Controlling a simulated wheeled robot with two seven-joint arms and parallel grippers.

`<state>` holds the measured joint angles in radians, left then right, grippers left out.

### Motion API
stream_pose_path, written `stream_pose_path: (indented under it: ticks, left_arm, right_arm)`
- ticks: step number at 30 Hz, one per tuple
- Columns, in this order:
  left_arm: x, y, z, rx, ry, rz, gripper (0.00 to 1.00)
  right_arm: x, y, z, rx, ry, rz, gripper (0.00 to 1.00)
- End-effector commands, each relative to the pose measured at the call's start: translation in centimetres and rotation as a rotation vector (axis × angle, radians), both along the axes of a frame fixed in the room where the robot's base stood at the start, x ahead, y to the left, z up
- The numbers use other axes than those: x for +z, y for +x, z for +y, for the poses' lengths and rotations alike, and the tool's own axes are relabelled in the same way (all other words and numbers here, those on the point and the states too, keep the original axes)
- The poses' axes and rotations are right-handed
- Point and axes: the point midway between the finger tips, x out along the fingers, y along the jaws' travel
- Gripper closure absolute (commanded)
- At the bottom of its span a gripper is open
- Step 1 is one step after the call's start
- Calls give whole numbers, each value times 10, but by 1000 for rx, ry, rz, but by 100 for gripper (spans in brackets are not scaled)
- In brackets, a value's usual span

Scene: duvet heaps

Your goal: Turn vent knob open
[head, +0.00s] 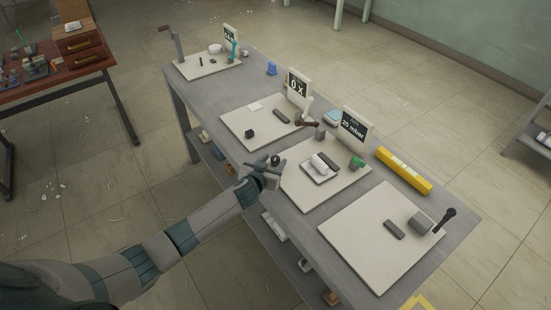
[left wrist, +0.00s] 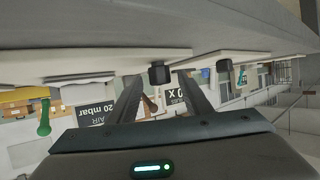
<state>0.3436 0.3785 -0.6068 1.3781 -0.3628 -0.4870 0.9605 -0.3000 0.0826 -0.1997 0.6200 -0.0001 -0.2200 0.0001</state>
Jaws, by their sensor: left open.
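A small black knob (head: 276,159) stands at the near left corner of the board (head: 318,199) with the "AIR 20 mbar" display (head: 354,126). My left gripper (head: 273,168) is open at this corner and partly hides the knob. In the left wrist view, which is upside down, the knob (left wrist: 160,73) shows between the tips of the two open fingers (left wrist: 160,84). I cannot tell whether they touch it. A green handle (head: 357,162) stands at the right of the same board. No label shows which is the vent knob. My right gripper is not in view.
A white block on a dark tray (head: 320,167) lies on the board. The neighbouring board has another black knob (head: 250,133) and a "0 x" display (head: 297,87). A yellow case (head: 404,170) lies at the grey bench's (head: 290,222) far edge.

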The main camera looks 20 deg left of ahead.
Motion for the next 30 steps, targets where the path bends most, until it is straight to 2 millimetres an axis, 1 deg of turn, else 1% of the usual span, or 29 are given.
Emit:
stream_pose_path:
  ticks: [1, 7, 12, 20, 21, 23, 24, 26, 30]
  left_arm:
    - [-2, 6, -1, 1, 1, 0, 55]
    - [-8, 19, -2, 1, 0, 0, 55]
    - [-10, 23, -2, 0, 1, 0, 55]
    - [-10, 24, -2, 0, 0, 0, 55]
    - [-10, 24, -2, 0, 0, 0, 60]
    - [-10, 24, -2, 0, 0, 0, 74]
    - [-10, 24, -2, 0, 0, 0, 84]
    - [-10, 24, -2, 0, 0, 0, 96]
    - [-10, 24, -2, -1, 1, 0, 96]
  right_arm:
    - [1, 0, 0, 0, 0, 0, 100]
    - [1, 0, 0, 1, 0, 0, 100]
    - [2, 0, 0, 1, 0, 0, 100]
    - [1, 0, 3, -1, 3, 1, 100]
    - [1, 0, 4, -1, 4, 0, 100]
    - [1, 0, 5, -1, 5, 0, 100]
    - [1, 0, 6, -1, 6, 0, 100]
    - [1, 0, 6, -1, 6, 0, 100]
    - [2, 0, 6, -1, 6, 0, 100]
